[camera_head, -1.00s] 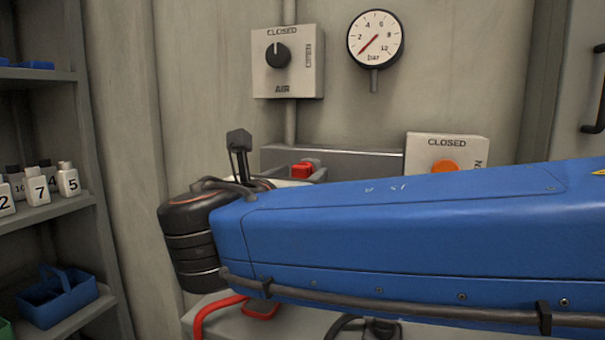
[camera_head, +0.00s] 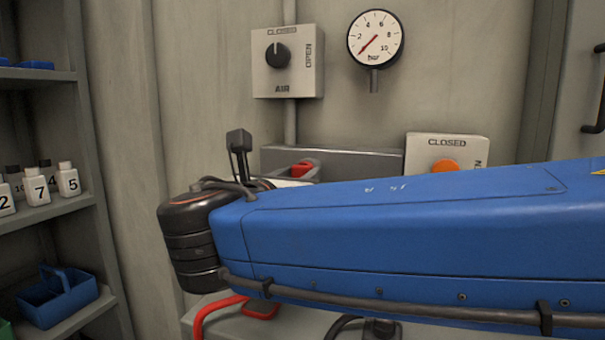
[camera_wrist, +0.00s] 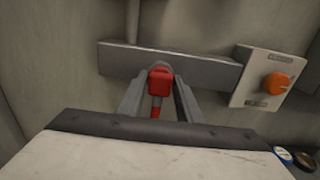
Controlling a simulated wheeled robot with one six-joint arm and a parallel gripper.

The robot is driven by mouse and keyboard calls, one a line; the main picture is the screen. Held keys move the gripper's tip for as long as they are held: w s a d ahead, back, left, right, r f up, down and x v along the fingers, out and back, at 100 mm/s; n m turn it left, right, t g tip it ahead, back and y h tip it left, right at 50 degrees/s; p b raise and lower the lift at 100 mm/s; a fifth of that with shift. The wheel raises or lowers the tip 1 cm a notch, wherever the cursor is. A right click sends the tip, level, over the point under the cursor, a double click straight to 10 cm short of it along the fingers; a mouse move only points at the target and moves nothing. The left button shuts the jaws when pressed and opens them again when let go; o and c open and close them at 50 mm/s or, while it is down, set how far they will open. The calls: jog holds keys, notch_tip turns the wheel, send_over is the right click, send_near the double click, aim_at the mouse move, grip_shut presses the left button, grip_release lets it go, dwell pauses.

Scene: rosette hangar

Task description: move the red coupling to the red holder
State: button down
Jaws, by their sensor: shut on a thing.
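The red coupling (camera_wrist: 160,82) is between the two grey fingers of my gripper (camera_wrist: 159,92) in the wrist view, and the gripper is shut on it. A red length hangs below it. The coupling is in front of a grey rail (camera_wrist: 200,72) on the wall; I cannot tell whether it touches the rail. In the head view a small red part (camera_head: 303,167) shows above my blue arm, by the same rail (camera_head: 360,161). My arm hides most of the gripper there. I cannot make out the red holder apart from the coupling.
A white panel with an orange knob (camera_head: 444,166) stands right of the rail. The air valve box (camera_head: 287,62) and gauge (camera_head: 375,38) are above. A red hose (camera_head: 212,309) loops over the bench below. Shelves with bottles (camera_head: 68,181) and a blue caddy (camera_head: 57,296) are at left.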

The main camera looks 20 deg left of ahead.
aim_at(299, 176)
jog(key=shift+s, duration=0.15)
jog(key=shift+s+a, duration=0.15)
jog(key=shift+s, duration=1.3)
jog(key=shift+s+a, duration=0.1)
jog(key=shift+s, duration=1.3)
